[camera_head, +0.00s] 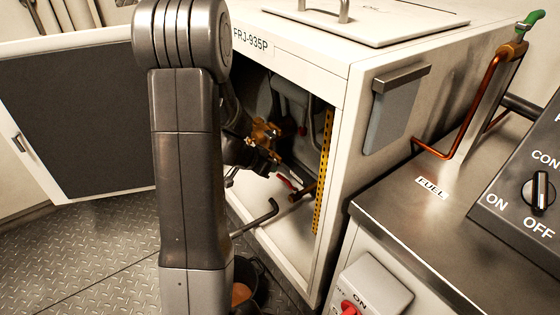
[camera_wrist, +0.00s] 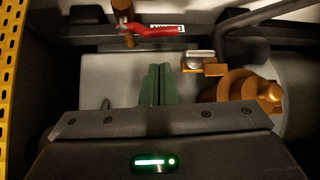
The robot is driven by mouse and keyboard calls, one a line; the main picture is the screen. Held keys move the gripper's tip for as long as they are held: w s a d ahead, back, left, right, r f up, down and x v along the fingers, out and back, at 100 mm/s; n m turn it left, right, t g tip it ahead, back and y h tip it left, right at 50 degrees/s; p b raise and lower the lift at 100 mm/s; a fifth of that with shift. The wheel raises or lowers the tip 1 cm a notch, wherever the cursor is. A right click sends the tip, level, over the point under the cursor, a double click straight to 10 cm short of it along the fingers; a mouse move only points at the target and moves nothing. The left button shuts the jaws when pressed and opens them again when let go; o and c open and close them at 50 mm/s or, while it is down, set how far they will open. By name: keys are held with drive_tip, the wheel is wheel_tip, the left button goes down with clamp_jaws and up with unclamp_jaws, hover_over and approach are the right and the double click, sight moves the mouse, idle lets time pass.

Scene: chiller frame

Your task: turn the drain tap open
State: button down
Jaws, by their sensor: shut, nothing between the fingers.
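A small tap with a red lever (camera_wrist: 152,31) on a brass stem (camera_wrist: 122,12) shows at the top of the wrist view; a white label behind the lever is partly covered and unreadable. The red lever also shows low inside the open cabinet in the head view (camera_head: 287,182). I cannot confirm from a label that this is the drain tap. My gripper (camera_wrist: 158,70) has green fingers closed together, with nothing between them. Its tips are apart from the red lever, below it in the wrist picture. In the head view my arm hides the fingers.
A silver handle (camera_wrist: 198,55) and rounded brass fitting (camera_wrist: 245,88) lie right of my fingers. A yellow perforated strip (camera_head: 324,165) edges the opening. A black bent pipe (camera_head: 262,217) sticks out above a dark bucket (camera_head: 258,285). A green-handled tap (camera_head: 530,20) stands outside, far right.

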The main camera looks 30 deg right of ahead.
drive_tip(key=shift+b+x, duration=2.7)
drive_tip(key=shift+x, duration=2.25)
